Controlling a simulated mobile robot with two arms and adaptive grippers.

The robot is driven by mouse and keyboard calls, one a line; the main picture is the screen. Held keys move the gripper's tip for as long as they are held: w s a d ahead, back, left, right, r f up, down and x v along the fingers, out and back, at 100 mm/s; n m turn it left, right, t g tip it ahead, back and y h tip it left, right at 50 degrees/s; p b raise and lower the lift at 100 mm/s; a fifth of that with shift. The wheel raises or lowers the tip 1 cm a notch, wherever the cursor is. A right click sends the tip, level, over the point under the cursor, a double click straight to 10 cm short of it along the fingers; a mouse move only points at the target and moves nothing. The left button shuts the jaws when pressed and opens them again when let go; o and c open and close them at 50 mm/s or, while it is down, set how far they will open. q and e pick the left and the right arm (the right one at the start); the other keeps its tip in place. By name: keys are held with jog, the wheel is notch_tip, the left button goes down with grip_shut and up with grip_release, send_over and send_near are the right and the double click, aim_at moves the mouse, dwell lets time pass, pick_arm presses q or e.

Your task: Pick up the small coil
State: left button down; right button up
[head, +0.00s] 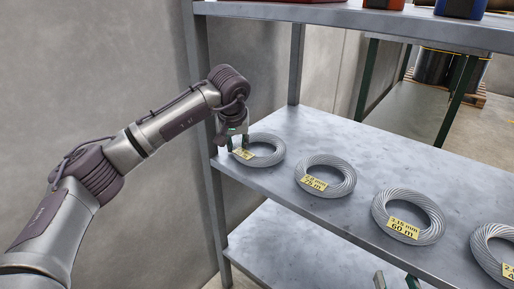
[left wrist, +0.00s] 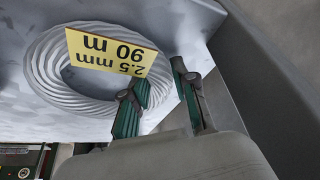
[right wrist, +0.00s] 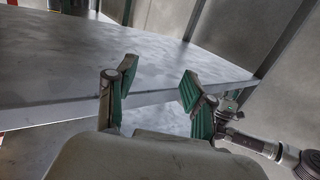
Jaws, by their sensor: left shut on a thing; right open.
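The grey wire coil (head: 268,158) at the left end of the shelf board (head: 300,125) lies flat and carries a yellow label. In the left wrist view this coil (left wrist: 45,75) has its label upside down, reading 2.5 mm, 90 m. My left gripper (head: 238,139) is shut on its ring, at the side near the shelf's left end; in the left wrist view the fingers (left wrist: 160,92) straddle the ring's edge. The exact contact is partly hidden. My right gripper (head: 396,281) is open and empty in front of the shelf; its fingers (right wrist: 158,78) are apart in the right wrist view.
Further coils lie in a row to the right: one (head: 326,187), a larger one (head: 407,229) labelled 60 m, and one (head: 486,255) cut by the picture's edge. A shelf post (head: 203,120) stands close left of my left gripper. An upper board (head: 330,15) hangs above.

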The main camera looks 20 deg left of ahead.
pick_arm(q)
jog(key=shift+r, duration=0.15)
jog(key=shift+d+r, duration=0.1)
notch_tip(320, 180, up, 7)
jog(key=p, duration=0.2)
jog(key=shift+d+p, duration=0.1)
jog(key=shift+p, duration=0.3)
jog(key=s+d, duration=0.2)
jog(key=d, duration=0.4)
jog(key=s+d+p, duration=0.1)
jog(key=s+d, duration=0.1)
jog(key=d, duration=0.4)
jog(key=s+d+p, duration=0.1)
jog(key=s+d, duration=0.1)
jog(key=d, duration=0.4)
jog(key=shift+s+d, duration=0.1)
jog(key=shift+s, duration=0.25)
jog(key=shift+d, duration=0.15)
pick_arm(e)
jog(key=s+d+f+g+h, duration=0.1)
jog(key=s+d+f+g, duration=0.2)
jog(key=s+f+g, duration=0.3)
jog(key=s+d+f+g+h, duration=0.2)
jog(key=s+f+g, duration=0.4)
jog(key=s, duration=0.3)
jog(key=shift+d+f+m+g+h, duration=0.35)
jog(key=shift+d+f, duration=0.2)
jog(key=shift+f, duration=0.25)
